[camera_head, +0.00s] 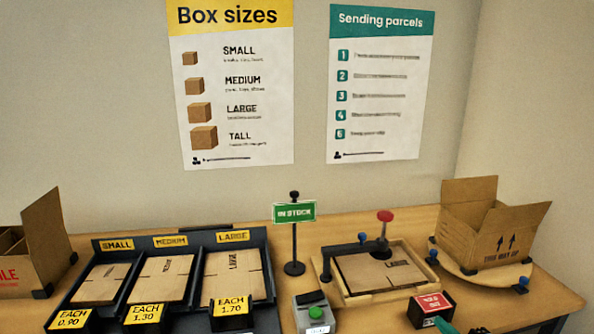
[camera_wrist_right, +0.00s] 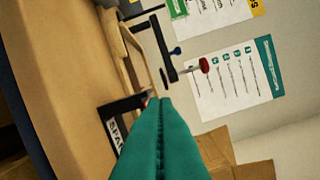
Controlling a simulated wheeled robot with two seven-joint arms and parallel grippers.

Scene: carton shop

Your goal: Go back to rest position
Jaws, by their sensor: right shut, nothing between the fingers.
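My left gripper is not in view.
On the table (camera_head: 370,228) stand a dark tray (camera_head: 197,272) of flat cartons, a green-button box (camera_head: 315,312), a green sign (camera_head: 294,212), a wooden press (camera_head: 346,297) holding a flat carton, and an open carton (camera_head: 485,240) at right. Another carton (camera_head: 45,243) stands far left.

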